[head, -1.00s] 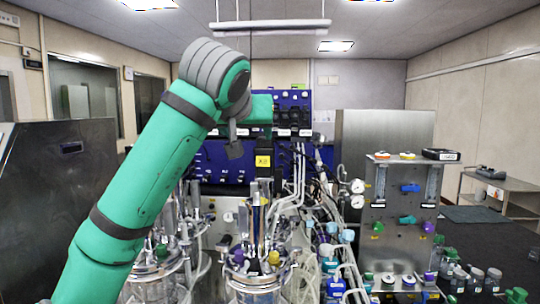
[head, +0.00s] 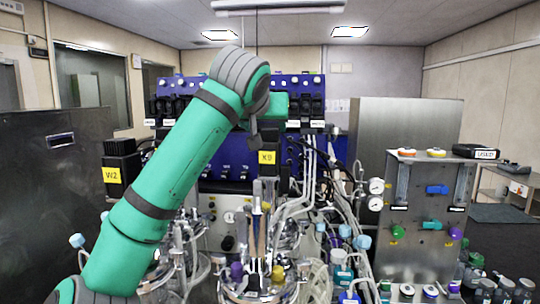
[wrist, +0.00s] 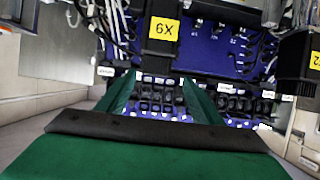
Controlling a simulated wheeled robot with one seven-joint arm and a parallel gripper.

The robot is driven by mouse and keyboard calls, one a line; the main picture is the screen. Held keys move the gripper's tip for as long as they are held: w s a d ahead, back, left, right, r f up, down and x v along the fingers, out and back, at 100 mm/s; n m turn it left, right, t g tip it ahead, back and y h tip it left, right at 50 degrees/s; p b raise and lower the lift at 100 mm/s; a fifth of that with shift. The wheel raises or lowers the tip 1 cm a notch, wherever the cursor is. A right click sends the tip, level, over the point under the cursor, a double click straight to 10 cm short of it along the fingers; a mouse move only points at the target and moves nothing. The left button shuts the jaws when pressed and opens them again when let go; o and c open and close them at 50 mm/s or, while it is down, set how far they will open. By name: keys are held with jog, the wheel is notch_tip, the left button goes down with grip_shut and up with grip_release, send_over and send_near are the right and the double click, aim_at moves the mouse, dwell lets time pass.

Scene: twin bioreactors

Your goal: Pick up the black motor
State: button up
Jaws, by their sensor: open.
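A black motor block with a yellow X9 label (head: 267,158) stands upright above the glass vessel in the head view, just below my gripper. It shows upside down at the top middle of the wrist view (wrist: 163,30). A second black block with a yellow W2 label (head: 113,175) stands left of my arm; part of it shows at the right edge of the wrist view (wrist: 295,62). My gripper (head: 256,138) is open and empty. Its two green fingers (wrist: 160,95) are apart in the wrist view, with the X9 block beyond them. The gap to it is hard to judge.
A blue panel with black pump modules (head: 305,100) stands behind. Glass vessels with tubes and rods (head: 255,285) stand below. A steel gas unit with gauges and bottles (head: 425,225) stands at the right. A dark steel cabinet (head: 50,210) is at the left.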

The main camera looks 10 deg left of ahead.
aim_at(270, 129)
jog(key=shift+d+x, duration=0.2)
jog(key=shift+x, duration=1.1)
jog(key=shift+d+x, duration=0.15)
jog(key=shift+x, duration=1.15)
jog(key=shift+c, duration=0.7)
grip_shut()
jog(key=shift+r, duration=0.1)
